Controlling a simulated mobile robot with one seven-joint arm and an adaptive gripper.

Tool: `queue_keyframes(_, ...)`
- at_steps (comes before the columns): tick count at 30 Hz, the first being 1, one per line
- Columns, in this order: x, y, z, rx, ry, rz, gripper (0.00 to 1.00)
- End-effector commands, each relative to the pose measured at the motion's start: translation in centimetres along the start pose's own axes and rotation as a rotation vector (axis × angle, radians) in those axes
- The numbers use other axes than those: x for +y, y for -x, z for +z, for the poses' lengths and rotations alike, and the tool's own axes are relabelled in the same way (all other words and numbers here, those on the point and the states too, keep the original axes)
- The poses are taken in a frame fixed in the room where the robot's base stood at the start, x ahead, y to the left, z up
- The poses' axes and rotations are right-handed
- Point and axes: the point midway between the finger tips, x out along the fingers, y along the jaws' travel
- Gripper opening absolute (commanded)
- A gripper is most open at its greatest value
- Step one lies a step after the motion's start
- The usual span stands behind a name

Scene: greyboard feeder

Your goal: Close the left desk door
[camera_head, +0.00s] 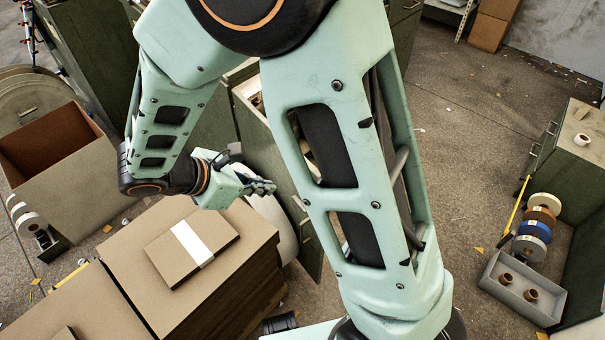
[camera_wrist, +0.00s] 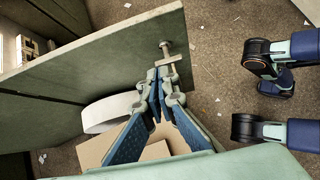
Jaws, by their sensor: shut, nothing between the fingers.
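The dark green desk door (camera_head: 263,150) stands open in the head view, partly hidden behind my arm. In the wrist view the door (camera_wrist: 95,70) is a large green panel with a light edge. Its metal handle (camera_wrist: 168,57) sticks out near the panel's right end. My gripper (camera_head: 268,187) is shut and empty beside the door in the head view. In the wrist view my gripper (camera_wrist: 165,82) has its fingertips close to the handle; I cannot tell whether they touch it.
Stacked brown board (camera_head: 215,285) with a banded bundle (camera_head: 188,254) stands below my gripper. An open carton (camera_head: 75,185) is at left. At right are a grey tray (camera_head: 515,300), tape rolls (camera_head: 532,232) and another green cabinet (camera_head: 575,150). Floor between is mostly clear.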

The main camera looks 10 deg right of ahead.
Motion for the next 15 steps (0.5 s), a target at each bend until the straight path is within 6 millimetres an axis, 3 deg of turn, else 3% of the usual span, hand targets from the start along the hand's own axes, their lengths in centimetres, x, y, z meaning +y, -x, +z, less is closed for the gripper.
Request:
queue_keyframes(3,-2.1,-0.2,-0.5,-0.027,0.041,-0.037,0.00)
queue_keyframes(8,-3.0,-0.7,-0.6,-0.040,0.056,-0.051,0.00)
queue_keyframes(15,-3.2,-4.6,-0.6,-0.040,0.055,-0.054,0.00)
